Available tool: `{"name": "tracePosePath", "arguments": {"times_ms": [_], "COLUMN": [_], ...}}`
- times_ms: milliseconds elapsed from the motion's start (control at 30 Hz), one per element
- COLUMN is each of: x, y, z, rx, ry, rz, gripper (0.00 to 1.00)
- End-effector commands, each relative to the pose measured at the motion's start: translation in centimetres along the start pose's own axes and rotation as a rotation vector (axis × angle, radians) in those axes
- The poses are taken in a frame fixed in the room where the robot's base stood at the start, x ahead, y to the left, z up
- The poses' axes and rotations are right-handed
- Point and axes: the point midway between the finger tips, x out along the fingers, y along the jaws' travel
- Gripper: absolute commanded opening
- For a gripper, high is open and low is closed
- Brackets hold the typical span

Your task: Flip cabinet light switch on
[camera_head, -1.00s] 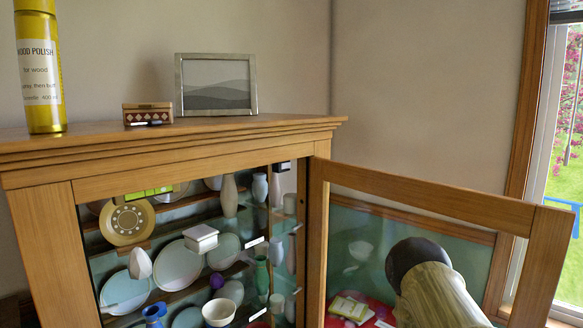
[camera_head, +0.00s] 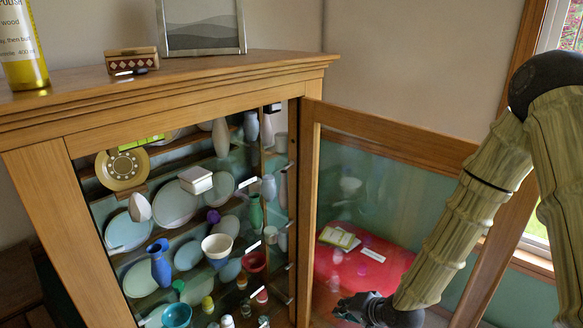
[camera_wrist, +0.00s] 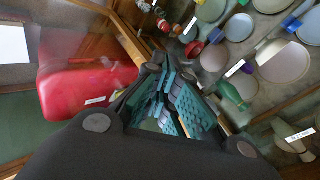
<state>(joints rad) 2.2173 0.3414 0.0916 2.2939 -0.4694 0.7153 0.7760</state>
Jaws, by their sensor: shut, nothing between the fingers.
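The wooden display cabinet (camera_head: 190,92) stands with its glass door (camera_head: 390,128) swung open to the right. A small dark block (camera_head: 272,107) sits under the top frame at the upper right inside; I cannot tell whether it is the light switch. No switch shows clearly in the wrist view. My gripper (camera_head: 348,308) is low at the right, near the open door and well below the dark block. In the wrist view my gripper (camera_wrist: 166,98) has its fingers together with nothing held, and the cabinet's contents show beyond it.
Plates, vases and bowls crowd the shelves, including a blue vase (camera_head: 160,262) and a white bowl (camera_head: 217,246). A red case (camera_head: 375,262) lies beyond the door glass. A bottle (camera_head: 22,50), box (camera_head: 131,61) and picture frame (camera_head: 200,25) stand on top.

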Motion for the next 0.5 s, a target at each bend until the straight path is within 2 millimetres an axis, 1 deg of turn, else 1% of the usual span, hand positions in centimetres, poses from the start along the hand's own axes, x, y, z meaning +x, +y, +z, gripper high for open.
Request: {"name": "tracePosePath", "arguments": {"times_ms": [33, 167, 200, 267, 300, 367, 500], "x": [-0.9, -2.7, -3.4, -4.5, -5.2, -6.5, -9.9], "y": [-2.3, -7.1, -8.5, -10.8, -12.2, -14.4, -19.4], "z": [-1.8, -5.5, -6.6, -8.2, -9.3, -11.0, -14.5], "rx": [0.022, 0.080, 0.097, 0.123, 0.140, 0.162, 0.214], "ry": [0.020, 0.053, 0.061, 0.071, 0.079, 0.088, 0.102], "rz": [-0.041, -0.141, -0.172, -0.220, -0.251, -0.299, -0.409], "gripper": [0.00, 0.00, 0.00, 0.00, 0.00, 0.00, 0.00]}}
